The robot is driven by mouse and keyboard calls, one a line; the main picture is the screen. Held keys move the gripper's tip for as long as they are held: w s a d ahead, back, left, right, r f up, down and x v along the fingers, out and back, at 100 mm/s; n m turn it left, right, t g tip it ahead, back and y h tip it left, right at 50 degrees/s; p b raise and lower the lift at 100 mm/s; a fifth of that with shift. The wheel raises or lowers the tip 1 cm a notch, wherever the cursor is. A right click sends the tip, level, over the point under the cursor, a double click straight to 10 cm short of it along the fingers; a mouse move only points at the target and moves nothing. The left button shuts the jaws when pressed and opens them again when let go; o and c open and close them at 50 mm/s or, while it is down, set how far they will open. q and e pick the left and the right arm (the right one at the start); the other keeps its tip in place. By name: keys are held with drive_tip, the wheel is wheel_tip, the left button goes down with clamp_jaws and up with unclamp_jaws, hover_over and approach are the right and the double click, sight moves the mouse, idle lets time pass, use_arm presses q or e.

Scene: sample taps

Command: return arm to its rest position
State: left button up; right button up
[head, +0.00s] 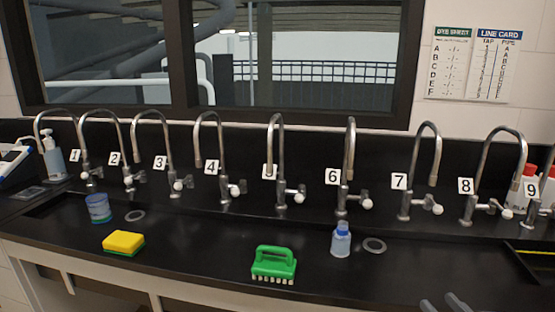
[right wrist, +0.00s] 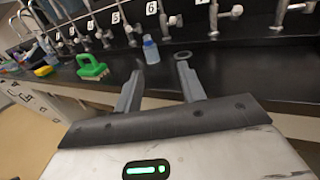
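My right gripper (head: 444,303) shows only by its fingertips at the bottom right edge of the head view. In the right wrist view my right gripper (right wrist: 160,72) has its two fingers spread apart with nothing between them. A small clear bottle with a blue cap (head: 341,240) stands upright on the black counter near tap 6. It also shows beyond the fingertips in the right wrist view (right wrist: 150,50), apart from them. My left gripper is in neither view.
The black counter (head: 200,255) carries a row of numbered curved taps. On it are a green brush (head: 274,264), a yellow sponge (head: 123,242), a blue-tinted container (head: 98,208) and two grey rings (head: 374,245) (head: 135,215). The counter's front right is clear.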

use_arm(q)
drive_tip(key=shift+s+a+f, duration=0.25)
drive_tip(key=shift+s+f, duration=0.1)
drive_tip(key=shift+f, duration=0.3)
use_arm(e)
drive_tip(key=s+a+f+m+g, duration=0.2)
drive_tip(key=s+a+f+m, duration=0.2)
drive_tip(key=f+m, duration=0.3)
drive_tip(key=s+a+f+m+g, duration=0.3)
drive_tip(key=s+a+f+m, duration=0.2)
drive_tip(key=m, duration=1.1)
drive_tip(key=s+a+f+m+g, duration=0.2)
drive_tip(key=s+a+f+m, duration=0.3)
drive_tip(key=f+m, duration=0.4)
drive_tip(key=a+m, duration=0.1)
drive_tip(key=m, duration=0.2)
drive_tip(key=shift+s+a+f+g, duration=0.15)
drive_tip(key=shift+a+f+g, duration=0.05)
drive_tip(key=shift+f+g, duration=0.2)
